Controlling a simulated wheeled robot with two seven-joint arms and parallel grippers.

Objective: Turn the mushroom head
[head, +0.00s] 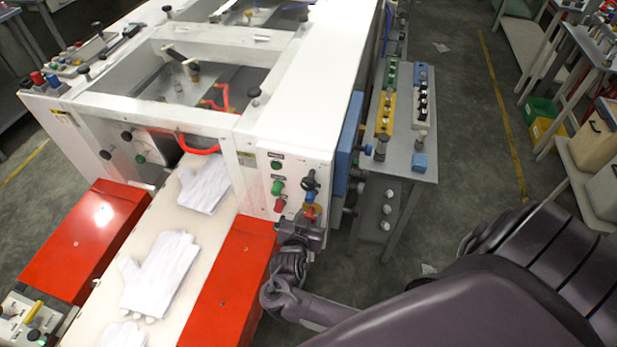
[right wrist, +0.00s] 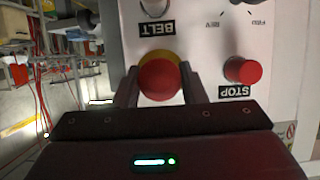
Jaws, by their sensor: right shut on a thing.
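The red mushroom head (right wrist: 159,79) with a yellow ring behind it shows in the right wrist view, on the white control panel (right wrist: 205,62). My right gripper (right wrist: 160,88) has one finger on each side of the head and is shut on it. In the head view the mushroom head (head: 309,212) sits low on the right of the machine's front panel, partly hidden by my right gripper (head: 306,226). My left gripper is not in view.
A red STOP button (right wrist: 243,70) sits just beside the mushroom head. Above it in the head view are a green button (head: 278,187) and a black knob (head: 311,180). White gloves (head: 160,270) lie on the belt between red covers (head: 232,285). A grey cart (head: 395,165) stands to the right.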

